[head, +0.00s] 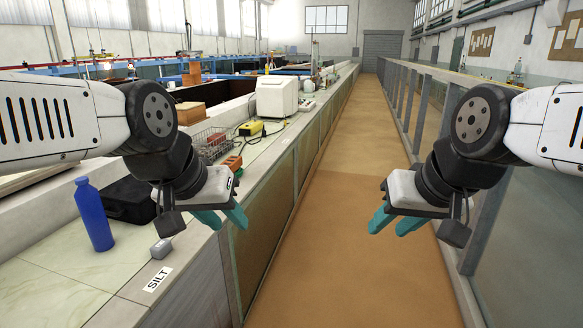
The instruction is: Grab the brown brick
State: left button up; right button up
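I cannot make out for certain which thing is the brown brick. A wire basket (207,147) on the left ledge holds reddish-brown pieces (216,139), too small to tell apart. A small orange-brown block-like thing (233,162) lies just in front of it, partly hidden by my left wrist. My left gripper (223,218) is open and empty, nearer to me than the basket, by the ledge's edge. My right gripper (395,224) is open and empty over the brown channel floor at the right.
A blue bottle (93,215), a black case (128,200), a small grey block (161,248) and a SILT label (157,279) are on the near ledge (60,275). A yellow device (250,128) and a white box (277,97) stand farther back. The channel floor (345,200) is clear between its side walls.

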aim_at(234, 163)
jog(key=i+j+u, duration=0.3)
jog(key=i, duration=0.3)
jog(key=i+j+u, duration=0.1)
jog(key=i+u, duration=0.2)
jog(key=i, duration=0.25)
jog(key=i+l+u, duration=0.1)
jog(key=u, duration=0.25)
jog(key=l+u, duration=0.1)
jog(key=u, duration=0.3)
jog(key=i+l+u, duration=0.1)
jog(key=u, duration=0.25)
jog(key=i+l+u, duration=0.15)
jog(key=l+u, duration=0.25)
jog(key=l, duration=0.6)
jog(key=l+u, duration=0.4)
jog(key=l, duration=1.95)
